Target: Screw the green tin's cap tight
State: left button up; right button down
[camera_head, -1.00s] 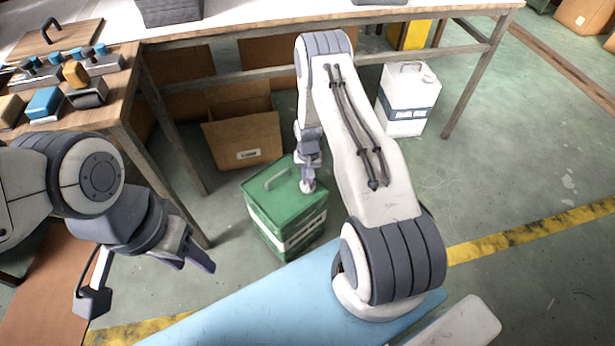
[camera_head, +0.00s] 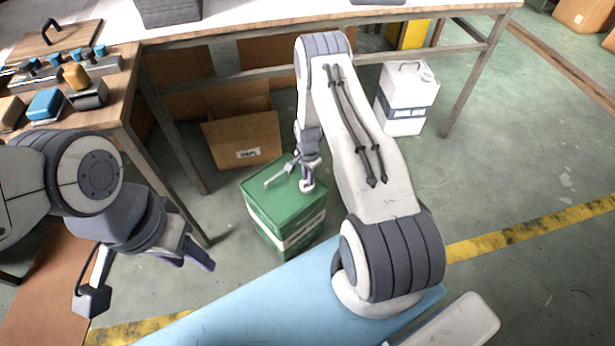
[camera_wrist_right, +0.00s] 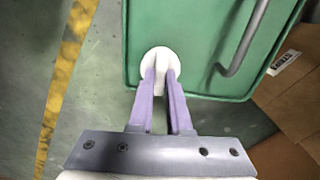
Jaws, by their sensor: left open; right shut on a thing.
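The green tin (camera_head: 287,208) with a white band stands on the floor in front of the table. Its white cap (camera_head: 307,186) sits at the near right corner of its top. In the right wrist view the cap (camera_wrist_right: 160,63) has a raised white grip, and the tin's top (camera_wrist_right: 200,45) carries a grey bar handle (camera_wrist_right: 243,40). My right gripper (camera_head: 307,174) reaches down over the cap, and in the wrist view its purple fingers (camera_wrist_right: 160,82) are shut on the cap's grip. My left gripper (camera_head: 203,258) is open and empty, well left of the tin.
An open cardboard box (camera_head: 243,138) stands just behind the tin. A white canister (camera_head: 407,98) stands under the table at the right. A wooden table (camera_head: 120,90) with small blocks is at the left.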

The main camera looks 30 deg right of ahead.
jog(key=shift+m, duration=0.3)
dwell(0.4)
jog(key=c, duration=0.9)
grip_release()
jog(key=shift+o, duration=0.2)
notch_tip(320, 180, up, 10)
jog(key=p, duration=0.2)
jog(key=shift+r, duration=0.25)
